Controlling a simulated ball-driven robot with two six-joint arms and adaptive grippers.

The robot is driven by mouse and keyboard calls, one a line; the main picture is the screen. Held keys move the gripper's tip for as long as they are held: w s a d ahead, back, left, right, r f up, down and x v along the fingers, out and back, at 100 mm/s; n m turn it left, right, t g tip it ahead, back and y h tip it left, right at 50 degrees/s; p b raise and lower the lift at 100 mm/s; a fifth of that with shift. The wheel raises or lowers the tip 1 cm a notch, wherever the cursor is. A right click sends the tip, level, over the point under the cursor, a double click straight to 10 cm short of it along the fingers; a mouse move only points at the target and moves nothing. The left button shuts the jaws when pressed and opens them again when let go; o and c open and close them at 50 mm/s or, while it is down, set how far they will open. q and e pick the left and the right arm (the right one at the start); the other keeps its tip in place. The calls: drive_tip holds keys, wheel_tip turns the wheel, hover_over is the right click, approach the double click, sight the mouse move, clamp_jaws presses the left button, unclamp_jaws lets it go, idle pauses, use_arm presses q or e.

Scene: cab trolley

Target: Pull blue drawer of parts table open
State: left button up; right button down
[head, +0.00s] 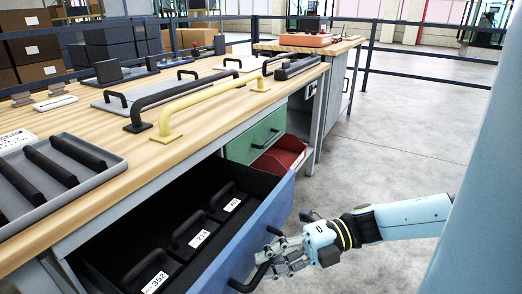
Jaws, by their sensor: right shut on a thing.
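The blue drawer (267,217) of the parts table (206,131) stands pulled out, with its dark inside in view. Black handle-shaped parts lie in it, with white number labels. My right gripper (268,259) is at the outer side of the drawer front, shut on the drawer's black handle (243,285). The fingers partly hide the handle. My left gripper is not in view.
A green drawer (255,136) and a red bin (279,156) sit beyond the blue drawer. A grey tray (110,160), a yellow bar handle (215,101) and black handles lie on the wooden top. The floor (385,165) to the right is clear.

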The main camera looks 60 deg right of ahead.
drive_tip(key=shift+w+r, duration=0.1)
drive_tip(key=shift+r, duration=0.1)
drive_tip(key=c, duration=1.3)
unclamp_jaws()
drive_tip(key=shift+f, duration=0.1)
drive_tip(key=shift+c, duration=0.2)
drive_tip(key=shift+s+d, duration=0.3)
drive_tip(key=shift+s, duration=0.05)
drive_tip(key=v, duration=1.1)
drive_tip(key=shift+d, duration=0.1)
